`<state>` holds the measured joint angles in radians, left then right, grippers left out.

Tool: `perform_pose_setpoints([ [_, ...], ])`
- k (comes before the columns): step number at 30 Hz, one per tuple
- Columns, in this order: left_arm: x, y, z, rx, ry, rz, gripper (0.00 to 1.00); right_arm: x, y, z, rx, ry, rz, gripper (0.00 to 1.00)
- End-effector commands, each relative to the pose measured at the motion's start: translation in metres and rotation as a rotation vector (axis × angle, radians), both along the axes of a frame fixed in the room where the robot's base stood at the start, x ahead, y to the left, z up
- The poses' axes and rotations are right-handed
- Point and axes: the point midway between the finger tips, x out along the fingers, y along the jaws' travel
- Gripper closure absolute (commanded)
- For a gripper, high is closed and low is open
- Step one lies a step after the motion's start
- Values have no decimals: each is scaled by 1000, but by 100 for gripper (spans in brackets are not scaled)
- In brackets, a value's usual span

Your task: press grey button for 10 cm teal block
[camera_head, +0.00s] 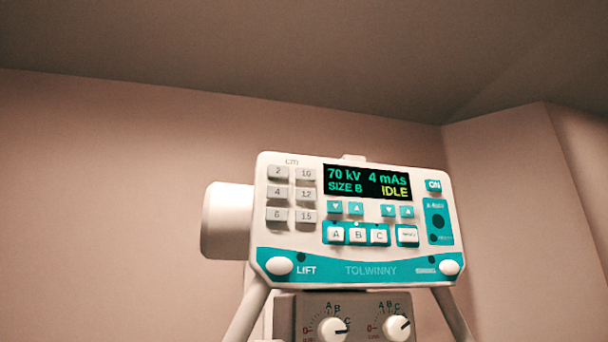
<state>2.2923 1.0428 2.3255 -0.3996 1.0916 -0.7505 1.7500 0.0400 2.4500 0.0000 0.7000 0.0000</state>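The white and teal control panel (300,235) faces me, tilted slightly in the picture. Under a "cm" label at its left is a group of grey buttons marked 2, 4, 6, 10, 12 and 15. The grey 10 button (306,174) is at the top of the right column. The display (367,182) reads 70 kV, 4 mAs, SIZE B and IDLE. No teal block is in view. Neither of my grippers is in view.
A lower box with two dials (333,330) sits below the panel. A white cylinder (226,220) sticks out behind the panel's left side. Bare walls and a ceiling surround it. The space in front of the panel looks clear.

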Motion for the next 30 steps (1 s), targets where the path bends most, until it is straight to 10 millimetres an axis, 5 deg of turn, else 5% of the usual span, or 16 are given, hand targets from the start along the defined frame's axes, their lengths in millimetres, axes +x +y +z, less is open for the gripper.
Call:
perform_pose_setpoints([
  [19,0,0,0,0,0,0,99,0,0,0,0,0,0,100],
  [30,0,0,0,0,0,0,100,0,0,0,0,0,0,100],
])
